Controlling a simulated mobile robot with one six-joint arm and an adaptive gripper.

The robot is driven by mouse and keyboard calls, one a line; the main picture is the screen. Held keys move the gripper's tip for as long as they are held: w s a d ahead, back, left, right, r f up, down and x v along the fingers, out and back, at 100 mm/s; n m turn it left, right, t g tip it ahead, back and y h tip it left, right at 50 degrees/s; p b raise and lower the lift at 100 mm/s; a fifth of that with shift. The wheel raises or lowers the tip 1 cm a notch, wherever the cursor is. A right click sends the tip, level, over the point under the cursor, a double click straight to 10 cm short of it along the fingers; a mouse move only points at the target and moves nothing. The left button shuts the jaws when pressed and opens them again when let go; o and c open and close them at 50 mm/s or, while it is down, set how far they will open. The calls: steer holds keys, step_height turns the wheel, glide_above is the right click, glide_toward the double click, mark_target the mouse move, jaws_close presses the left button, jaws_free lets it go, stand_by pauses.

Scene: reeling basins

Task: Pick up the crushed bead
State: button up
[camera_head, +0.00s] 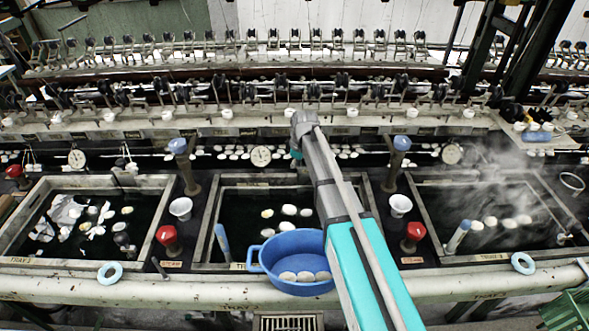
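I cannot make out which thing is the crushed bead. The left basin (20,215) holds crumpled white scraps (66,211) and several rounded pieces. The right basin (431,215) holds several pale ovals (508,223). My arm reaches up across the middle basin and hides part of it and of the bowl. No gripper fingers show.
Red-topped knobs (168,238) and blue-topped posts (180,148) stand between the basins. Small white cups (181,207) sit there too. Light blue rings (110,273) lie on the front ledge. Steam (487,180) rises over the right basin. Reeling machinery (250,92) spans the back.

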steer(key=shift+c, duration=1.1)
steer(key=shift+r, duration=0.1)
step_height(320, 180, up, 28)
steer(key=p, duration=2.8)
steer(key=shift+f, duration=0.2)
step_height(320, 180, down, 6)
steer(key=b, duration=0.6)
steer(key=shift+r, duration=0.1)
steer(key=shift+s+d, duration=0.1)
steer(key=shift+s, duration=0.1)
